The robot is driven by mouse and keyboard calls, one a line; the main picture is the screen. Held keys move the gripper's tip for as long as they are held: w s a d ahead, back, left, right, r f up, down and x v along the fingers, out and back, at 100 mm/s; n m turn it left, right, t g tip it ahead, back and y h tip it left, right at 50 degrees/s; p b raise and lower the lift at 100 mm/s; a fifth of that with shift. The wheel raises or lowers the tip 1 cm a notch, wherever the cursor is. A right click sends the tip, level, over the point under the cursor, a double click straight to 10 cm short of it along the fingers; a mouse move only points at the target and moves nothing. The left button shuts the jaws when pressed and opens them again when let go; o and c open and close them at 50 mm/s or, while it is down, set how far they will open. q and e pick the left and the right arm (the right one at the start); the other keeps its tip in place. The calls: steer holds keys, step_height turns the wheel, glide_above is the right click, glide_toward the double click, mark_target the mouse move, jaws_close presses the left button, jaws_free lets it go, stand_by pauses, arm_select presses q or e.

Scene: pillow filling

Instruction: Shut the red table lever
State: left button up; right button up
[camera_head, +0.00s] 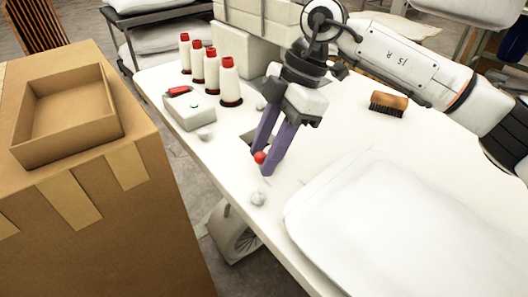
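The lever's red round knob (260,157) shows above the white table's left edge. My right gripper (263,161) points down at it with two purple fingers. The fingers are apart, and the knob shows at their tips. I cannot tell whether they clasp it or only stand beside it. The lever's shaft is mostly hidden by the fingers. A dark slot (252,138) in the tabletop lies just behind the fingers. My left gripper is not in view.
A white pillow (400,225) lies on the right of the table. Several thread spools (229,85) and a white box with a red switch (188,108) stand behind. A brush (389,103) lies at the back. A cardboard box (100,215) stands left. White stuffing tufts (258,198) lie near the table edge.

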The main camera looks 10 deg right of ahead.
steer(key=shift+a+f, duration=0.2)
steer(key=shift+f, duration=0.25)
steer(key=shift+c, duration=0.4)
jaws_close()
steer(key=shift+d, duration=0.1)
